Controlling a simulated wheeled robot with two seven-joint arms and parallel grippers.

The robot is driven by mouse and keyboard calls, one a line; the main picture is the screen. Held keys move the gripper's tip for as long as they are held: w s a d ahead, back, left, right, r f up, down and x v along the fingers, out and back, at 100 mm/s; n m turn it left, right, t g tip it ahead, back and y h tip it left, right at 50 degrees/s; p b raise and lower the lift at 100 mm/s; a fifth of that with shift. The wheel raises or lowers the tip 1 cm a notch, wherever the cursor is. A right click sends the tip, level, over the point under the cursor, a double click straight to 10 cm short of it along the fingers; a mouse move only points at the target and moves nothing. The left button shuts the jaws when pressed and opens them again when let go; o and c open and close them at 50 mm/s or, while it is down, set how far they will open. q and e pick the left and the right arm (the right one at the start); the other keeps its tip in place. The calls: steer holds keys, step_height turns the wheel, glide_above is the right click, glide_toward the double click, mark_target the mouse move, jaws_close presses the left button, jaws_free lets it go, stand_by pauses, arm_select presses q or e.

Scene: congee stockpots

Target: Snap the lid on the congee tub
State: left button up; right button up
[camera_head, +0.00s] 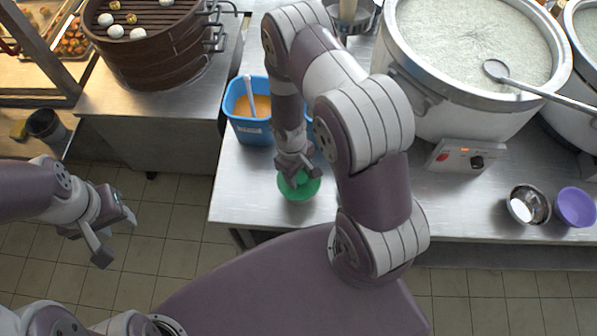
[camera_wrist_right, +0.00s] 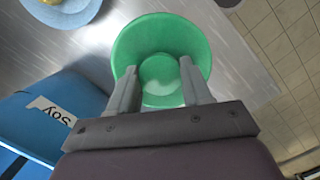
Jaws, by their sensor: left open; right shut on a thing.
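A green round bowl-like vessel (camera_head: 301,190) is at the front left of the steel counter. It also shows in the right wrist view (camera_wrist_right: 160,32), open side facing the camera, with a paler round area at its middle. My right gripper (camera_head: 296,172) is shut on this green vessel; its two fingers (camera_wrist_right: 158,68) show apart over it. Whether the vessel rests on the counter or is held just above it, I cannot tell. My left gripper (camera_head: 117,237) is open and empty over the floor at the left. I cannot make out a separate lid.
A blue container (camera_head: 250,130), labelled "Soy" in the wrist view (camera_wrist_right: 40,115), holds orange contents behind the green vessel. A large congee pot (camera_head: 420,95) stands right. A metal bowl (camera_head: 537,197) and purple bowl (camera_head: 575,206) sit far right. A blue plate (camera_wrist_right: 62,18) shows in the wrist view.

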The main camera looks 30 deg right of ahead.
steer(key=o, duration=1.5)
steer(key=shift+r, duration=0.1)
step_height(320, 180, up, 7)
steer(key=p, duration=0.6)
jaws_close()
steer(key=shift+f, duration=0.35)
stand_by(0.6)
steer(key=shift+f+b, duration=2.4)
steer(key=shift+f, duration=0.25)
